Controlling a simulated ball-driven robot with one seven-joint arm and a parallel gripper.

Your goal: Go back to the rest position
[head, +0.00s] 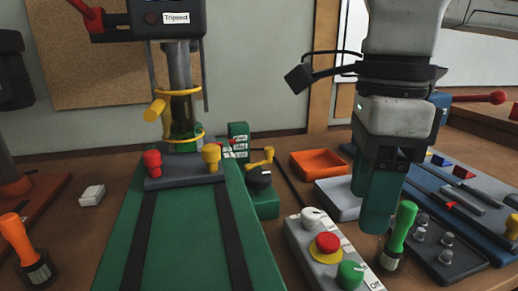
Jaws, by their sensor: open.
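My gripper (376,205) hangs down at the right of centre in the head view, fingers pointing at the table. Its dark teal fingers are open, and nothing shows between them. It appears between the grey control box (300,240) and the green-handled tool (401,228). I cannot tell its exact height above the table. The box carries a white knob (312,217), a red button on a yellow ring (327,244) and a green button (351,273).
A green machine (185,245) with a "Tripped" label (176,18) fills the left middle. An orange tray (318,164) lies behind the gripper. A blue fixture (420,178) and a dark pegged plate (445,265) stand right. An orange-handled tool (16,238) stands left.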

